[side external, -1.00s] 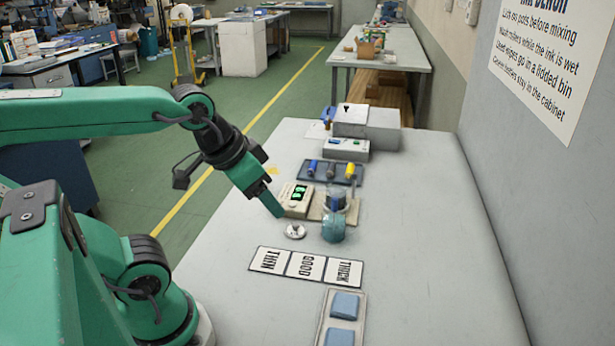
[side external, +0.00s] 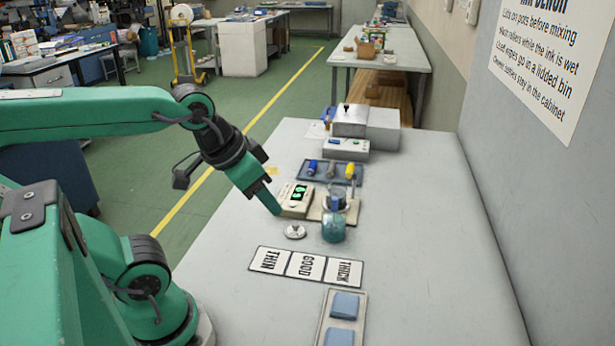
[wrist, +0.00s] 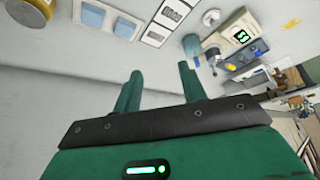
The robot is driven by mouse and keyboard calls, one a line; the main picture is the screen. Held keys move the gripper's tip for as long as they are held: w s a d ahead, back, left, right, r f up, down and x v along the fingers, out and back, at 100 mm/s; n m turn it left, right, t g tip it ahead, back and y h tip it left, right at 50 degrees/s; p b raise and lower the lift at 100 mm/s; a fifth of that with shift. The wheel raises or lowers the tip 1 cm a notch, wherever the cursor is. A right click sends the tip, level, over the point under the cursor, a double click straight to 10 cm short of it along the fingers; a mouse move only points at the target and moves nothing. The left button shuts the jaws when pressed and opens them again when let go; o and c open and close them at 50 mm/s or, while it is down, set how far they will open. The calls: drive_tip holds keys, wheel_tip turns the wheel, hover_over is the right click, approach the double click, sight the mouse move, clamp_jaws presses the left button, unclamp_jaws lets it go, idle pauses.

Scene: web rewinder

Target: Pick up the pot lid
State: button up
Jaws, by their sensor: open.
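The pot lid (side external: 295,231) is a small round silver disc with a knob, lying flat on the grey bench. It also shows near the top of the wrist view (wrist: 211,18). A teal pot (side external: 333,228) stands just right of it, and appears in the wrist view (wrist: 191,44). My gripper (side external: 277,212) is above and left of the lid in the side view, apart from it, and points down at a slant. In the wrist view its two green fingers (wrist: 160,82) are spread with nothing between them.
A beige device with a green display (side external: 295,199) sits behind the lid. A card marked THIN, GOOD, THICK (side external: 305,267) lies in front. A tray (side external: 322,318) with blue pads is nearer. Boxes (side external: 366,125) stand at the back. The bench's right side is clear.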

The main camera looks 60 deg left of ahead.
drive_tip(key=shift+w, duration=0.1)
drive_tip(key=n+g, duration=0.5)
drive_tip(key=g, duration=0.1)
hover_over(295, 224)
wheel_tip(295, 224, down, 16)
drive_tip(key=shift+r, duration=0.2)
drive_tip(key=shift+m, duration=0.3)
drive_tip(key=shift+f, duration=3.9)
drive_tip(key=shift+c, duration=0.3)
clamp_jaws()
